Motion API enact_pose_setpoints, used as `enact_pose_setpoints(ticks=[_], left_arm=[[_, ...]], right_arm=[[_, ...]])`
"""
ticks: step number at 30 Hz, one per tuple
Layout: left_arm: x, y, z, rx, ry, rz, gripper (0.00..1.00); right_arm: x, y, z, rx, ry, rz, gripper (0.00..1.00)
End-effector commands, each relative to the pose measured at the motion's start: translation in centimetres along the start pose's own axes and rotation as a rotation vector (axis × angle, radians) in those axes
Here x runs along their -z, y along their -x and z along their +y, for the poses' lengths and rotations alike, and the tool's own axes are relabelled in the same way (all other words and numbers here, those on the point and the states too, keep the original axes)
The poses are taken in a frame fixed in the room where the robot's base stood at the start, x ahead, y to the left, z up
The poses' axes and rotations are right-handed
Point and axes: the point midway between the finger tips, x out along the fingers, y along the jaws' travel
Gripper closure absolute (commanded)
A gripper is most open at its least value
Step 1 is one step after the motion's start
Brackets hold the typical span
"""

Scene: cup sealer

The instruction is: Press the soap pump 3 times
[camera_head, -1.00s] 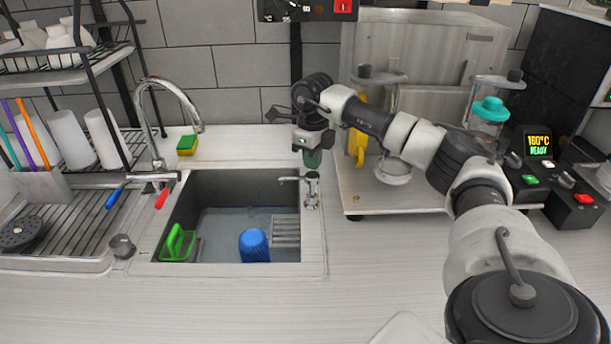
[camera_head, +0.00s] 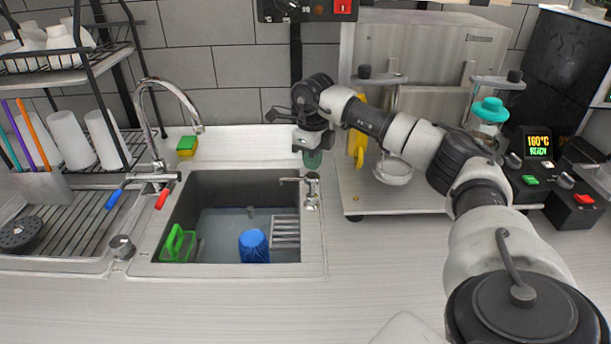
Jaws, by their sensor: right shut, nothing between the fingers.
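The soap pump (camera_head: 312,191) is a silver dispenser on the right rim of the sink, with its spout pointing left over the basin. My right gripper (camera_head: 312,160) is above the pump head, shut and empty, with its fingers pointing down. A dark green part shows at its tip. The tip looks close over the pump head, but I cannot tell whether they touch. The pump's spout looks raised. My left gripper is out of view.
The sink (camera_head: 226,270) holds a blue cup (camera_head: 254,247) and a green brush-like item (camera_head: 177,243). A faucet (camera_head: 160,95) and drying rack (camera_head: 75,240) stand left. The metal machine (camera_head: 425,60) is right of the gripper. The front counter (camera_head: 250,310) is clear.

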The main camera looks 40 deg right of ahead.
Motion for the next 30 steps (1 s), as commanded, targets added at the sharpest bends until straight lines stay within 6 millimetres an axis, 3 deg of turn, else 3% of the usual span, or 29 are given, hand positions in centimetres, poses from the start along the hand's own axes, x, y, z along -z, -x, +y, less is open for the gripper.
enact_pose_setpoints(ticks=[17, 30], left_arm=[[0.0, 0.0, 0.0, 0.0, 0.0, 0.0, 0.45], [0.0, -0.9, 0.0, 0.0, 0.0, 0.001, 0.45]], right_arm=[[0.0, -0.1, 0.0, 0.0, 0.0, 0.0, 1.0], [0.0, -1.6, 0.0, 0.0, 0.0, 0.0, 1.0]])
